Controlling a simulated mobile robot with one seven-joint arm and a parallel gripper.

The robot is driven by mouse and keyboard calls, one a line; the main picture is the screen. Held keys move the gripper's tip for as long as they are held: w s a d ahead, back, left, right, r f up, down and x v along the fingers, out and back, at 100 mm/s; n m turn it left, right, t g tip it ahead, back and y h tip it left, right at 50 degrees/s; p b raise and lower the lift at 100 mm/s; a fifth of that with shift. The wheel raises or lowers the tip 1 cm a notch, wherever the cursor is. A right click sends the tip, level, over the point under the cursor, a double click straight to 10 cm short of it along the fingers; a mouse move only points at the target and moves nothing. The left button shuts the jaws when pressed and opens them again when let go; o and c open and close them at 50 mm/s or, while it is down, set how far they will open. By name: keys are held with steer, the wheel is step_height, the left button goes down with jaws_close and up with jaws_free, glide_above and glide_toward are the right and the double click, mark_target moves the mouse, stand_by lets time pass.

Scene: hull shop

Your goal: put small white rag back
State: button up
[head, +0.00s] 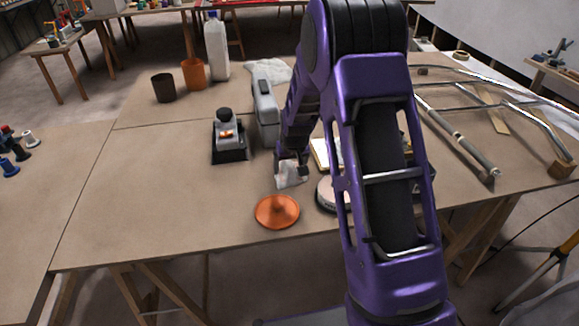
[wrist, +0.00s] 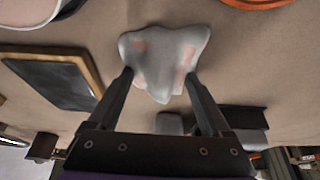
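The small white rag (wrist: 164,58) is a crumpled whitish-grey cloth with pinkish patches. It sits between the two fingers of my gripper (wrist: 160,78) in the wrist view. Both fingers press against its sides, and the rag covers their tips, with no gap showing. In the head view my gripper (head: 291,160) points down near the front middle of the table, with the rag (head: 290,178) at its fingertips. I cannot tell whether the rag's underside touches the table (head: 150,215).
An orange round lid-like disc (head: 277,211) lies just in front of the rag. A round pale-topped object (head: 326,195) is close on the right, partly behind my arm. A grey-black tool (head: 229,140) and a grey case (head: 265,102) stand to the left. A larger white cloth (head: 268,71) lies behind.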

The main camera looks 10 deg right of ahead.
steer(key=shift+o, duration=1)
steer(key=shift+r+p, duration=0.3)
steer(key=p+v, duration=0.1)
steer(key=v, duration=1.1)
steer(key=shift+f, duration=0.1)
